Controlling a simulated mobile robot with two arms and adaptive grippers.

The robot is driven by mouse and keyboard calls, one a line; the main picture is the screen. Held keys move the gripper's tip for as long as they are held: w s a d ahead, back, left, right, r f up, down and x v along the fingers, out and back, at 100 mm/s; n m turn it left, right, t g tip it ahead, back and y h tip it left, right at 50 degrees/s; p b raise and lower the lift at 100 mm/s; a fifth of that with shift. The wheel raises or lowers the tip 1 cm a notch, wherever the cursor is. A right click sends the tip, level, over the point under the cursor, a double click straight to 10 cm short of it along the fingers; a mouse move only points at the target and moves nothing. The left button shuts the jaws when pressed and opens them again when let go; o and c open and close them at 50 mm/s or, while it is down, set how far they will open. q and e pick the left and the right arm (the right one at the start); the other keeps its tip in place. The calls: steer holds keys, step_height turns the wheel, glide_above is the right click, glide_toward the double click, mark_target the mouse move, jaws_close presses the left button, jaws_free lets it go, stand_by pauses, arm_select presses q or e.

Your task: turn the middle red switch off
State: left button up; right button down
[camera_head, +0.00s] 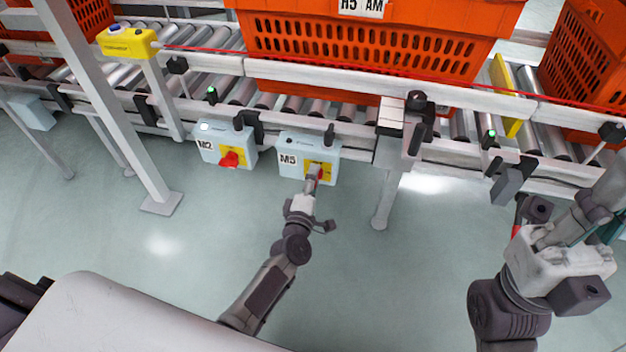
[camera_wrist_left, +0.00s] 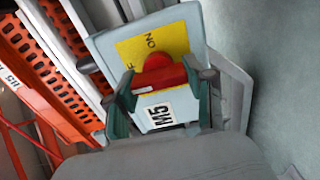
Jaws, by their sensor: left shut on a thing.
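The light blue M5 switch box (camera_head: 294,158) hangs under the conveyor rail, with a yellow plate and a red rotary switch (camera_wrist_left: 160,76). My left gripper (camera_head: 313,176) reaches up to this box from below. In the left wrist view the fingers of my left gripper (camera_wrist_left: 165,86) are closed on both sides of the red handle. The letters ON show on the plate above the handle; the OFF label is partly hidden at its left. My right gripper (camera_head: 528,212) is at the right of the head view; its fingers are not clear.
Another switch box, M2 (camera_head: 212,138), with a red switch (camera_head: 230,159), hangs left of M5. A grey conveyor leg (camera_head: 387,190) stands just right of M5. Orange totes (camera_head: 365,50) sit on the rollers above. A white post (camera_head: 110,105) stands at left. The floor in front is clear.

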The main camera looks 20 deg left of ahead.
arm_select(q)
steer(key=shift+f, duration=0.1)
stand_by(0.5)
steer(key=o, duration=1.2)
steer(key=shift+c, duration=0.2)
steer(key=s, duration=1.2)
steer(key=shift+d, duration=0.4)
